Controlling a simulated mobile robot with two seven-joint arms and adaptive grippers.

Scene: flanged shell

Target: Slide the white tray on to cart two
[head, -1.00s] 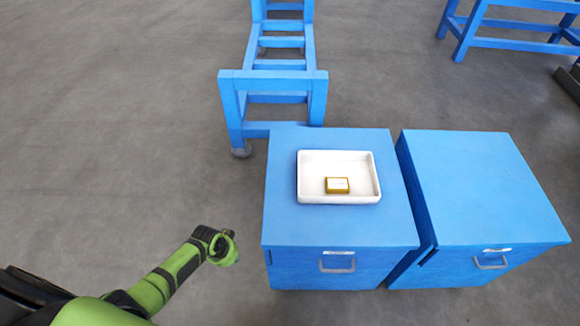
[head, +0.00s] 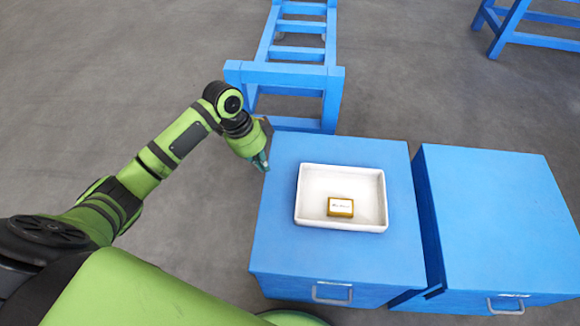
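The white tray (head: 302,212) is a shallow rectangular box on top of the left blue cart (head: 275,250). A small gold-brown block with a white label (head: 340,207) lies inside it, near the tray's front side. The right blue cart (head: 495,210) has a bare top and stands beside the left one with a narrow gap between. I cannot read which cart is two. My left gripper (head: 263,160) is near the left cart's back left edge, left of the tray and apart from it. Its fingers are too small to judge. My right gripper is out of view.
A blue frame with rungs (head: 290,75) stands just behind the left cart, close to my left gripper. Another blue frame (head: 520,25) is at the back right. Both carts have front handles. Grey floor is free at the left.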

